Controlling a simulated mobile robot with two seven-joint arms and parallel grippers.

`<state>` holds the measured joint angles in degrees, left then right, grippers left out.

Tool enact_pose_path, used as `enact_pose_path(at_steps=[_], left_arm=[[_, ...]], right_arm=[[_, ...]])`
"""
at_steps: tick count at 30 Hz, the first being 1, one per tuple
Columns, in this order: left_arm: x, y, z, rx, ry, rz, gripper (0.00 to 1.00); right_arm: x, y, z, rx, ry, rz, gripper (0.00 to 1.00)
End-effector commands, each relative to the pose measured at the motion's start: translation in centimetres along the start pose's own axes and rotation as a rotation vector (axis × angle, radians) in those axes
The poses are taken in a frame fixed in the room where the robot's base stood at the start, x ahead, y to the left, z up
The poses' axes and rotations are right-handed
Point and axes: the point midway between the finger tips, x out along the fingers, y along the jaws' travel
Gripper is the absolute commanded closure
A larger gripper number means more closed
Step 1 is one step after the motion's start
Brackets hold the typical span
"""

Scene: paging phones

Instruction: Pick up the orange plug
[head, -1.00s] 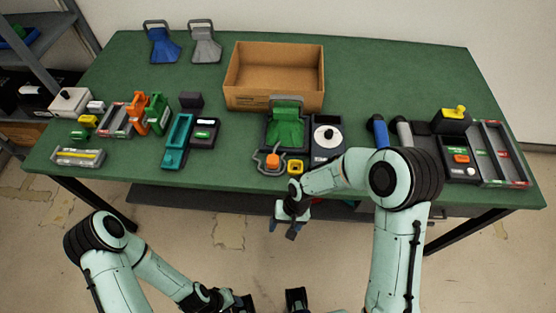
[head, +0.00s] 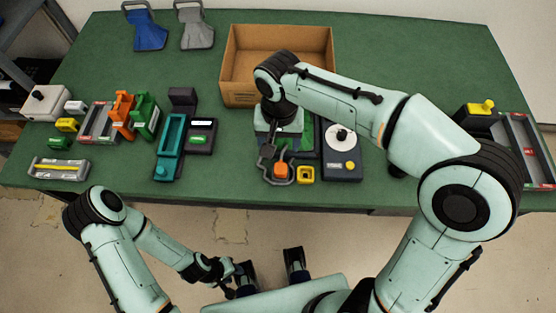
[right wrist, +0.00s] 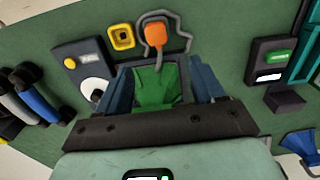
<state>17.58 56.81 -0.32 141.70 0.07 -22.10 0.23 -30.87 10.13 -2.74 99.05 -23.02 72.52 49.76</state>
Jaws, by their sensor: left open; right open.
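The orange plug (head: 280,171) lies near the table's front edge, with a grey cord looped around it. It also shows in the right wrist view (right wrist: 154,35), beyond the fingertips. My right gripper (right wrist: 161,78) is open and empty above the green-faced device (right wrist: 153,90). In the head view its arm hides most of that device, and the gripper is just behind the plug, apart from it. My left gripper (head: 270,270) is open and empty in front of the table, away from the plug.
A yellow square socket (head: 306,174) sits right of the plug, beside a dark box with a white dial (head: 340,134). A cardboard box (head: 236,88) stands behind.

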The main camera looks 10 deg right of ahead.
Motion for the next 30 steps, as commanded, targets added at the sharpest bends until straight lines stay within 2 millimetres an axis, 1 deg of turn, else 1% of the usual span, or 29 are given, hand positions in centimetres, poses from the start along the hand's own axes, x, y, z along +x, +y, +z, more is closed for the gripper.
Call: enact_pose_path(at_steps=[1,3,6,9,16,21,24,27,30], left_arm=[[0.3,-0.2,0.1,-0.001,-0.002,-0.001,0.57],[0.6,-0.3,0.1,-0.002,-0.003,-0.001,0.57],[0.9,-0.4,0.1,-0.002,-0.004,-0.002,0.57],[1.0,-0.4,0.1,-0.002,-0.004,-0.002,0.57],[1.2,-0.5,0.1,-0.002,-0.005,-0.002,0.57],[1.6,-0.6,0.1,-0.002,-0.006,-0.002,0.57],[1.8,-0.7,0.1,-0.003,-0.006,-0.002,0.57],[1.8,-0.7,0.1,-0.003,-0.006,-0.002,0.57],[1.8,-0.7,0.1,-0.003,-0.006,-0.002,0.57]], right_arm=[[1.3,0.1,0.1,0.000,-0.004,0.004,0.32],[2.8,0.1,0.1,0.000,-0.005,0.005,0.32],[4.6,0.1,0.1,0.000,-0.004,0.003,0.32],[6.0,0.1,0.1,0.000,-0.004,0.002,0.32],[7.6,0.2,0.2,0.001,-0.004,0.002,0.32],[10.2,0.5,0.7,-0.001,-0.004,0.003,0.32],[11.4,0.4,0.6,0.000,-0.003,0.002,0.32],[11.9,0.4,0.6,0.000,-0.003,0.001,0.32],[12.0,0.4,0.6,0.000,-0.002,0.000,0.32]])
